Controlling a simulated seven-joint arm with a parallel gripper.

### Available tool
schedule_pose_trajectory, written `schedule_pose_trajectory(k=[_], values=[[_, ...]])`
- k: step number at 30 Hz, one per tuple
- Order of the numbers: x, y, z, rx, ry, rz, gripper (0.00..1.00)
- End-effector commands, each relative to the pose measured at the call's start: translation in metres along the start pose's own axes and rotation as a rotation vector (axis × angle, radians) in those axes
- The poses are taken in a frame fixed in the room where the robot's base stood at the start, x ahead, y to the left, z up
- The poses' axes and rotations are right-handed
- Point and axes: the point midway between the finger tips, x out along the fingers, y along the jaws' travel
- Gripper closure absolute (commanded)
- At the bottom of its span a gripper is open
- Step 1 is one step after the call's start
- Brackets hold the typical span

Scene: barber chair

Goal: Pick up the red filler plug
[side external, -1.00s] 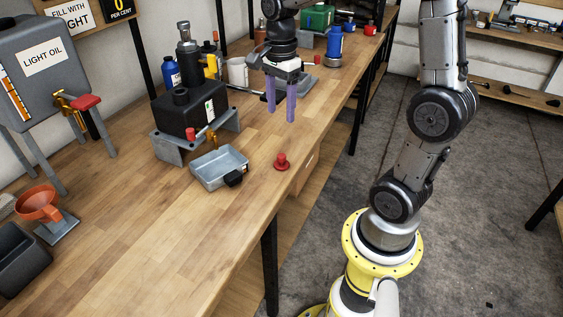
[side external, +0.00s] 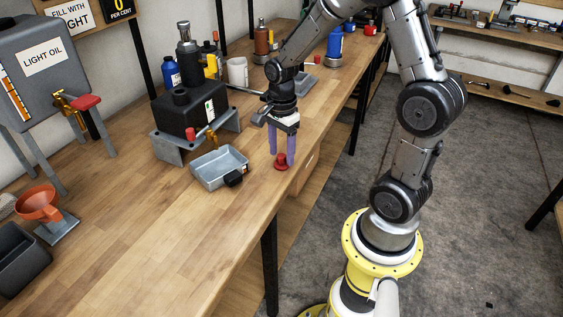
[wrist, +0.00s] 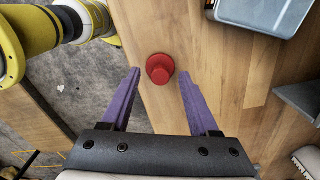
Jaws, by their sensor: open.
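The red filler plug (side external: 280,162) stands on the wooden bench near its front edge, just right of the metal tray. In the wrist view the plug (wrist: 160,68) shows as a round red knob on a wider flange, a little beyond the fingertips and roughly centred between their lines. My gripper (side external: 282,160) points down over the plug with its two purple fingers apart. In the wrist view my gripper (wrist: 158,72) is open and empty. In the side view the fingers partly overlap the plug, and I cannot tell whether they touch it.
A grey metal tray (side external: 207,171) with a black part at its corner lies left of the plug. The black hydraulic unit (side external: 188,112) stands behind it on a grey stand. The wooden bench (side external: 175,230) is clear in front. Its edge runs close beside the plug.

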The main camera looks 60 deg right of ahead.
Motion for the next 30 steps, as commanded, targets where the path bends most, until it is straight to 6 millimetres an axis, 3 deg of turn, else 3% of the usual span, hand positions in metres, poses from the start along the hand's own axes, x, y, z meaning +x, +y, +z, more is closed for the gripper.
schedule_pose_trajectory(k=[8, 19, 30], values=[[0.0041, -0.0004, 0.0, 0.0, 0.0, -0.002, 0.39], [0.0038, -0.0005, 0.0, 0.0, 0.0, -0.002, 1.0], [0.0034, -0.0006, 0.0, 0.0, 0.0, -0.003, 1.0]])
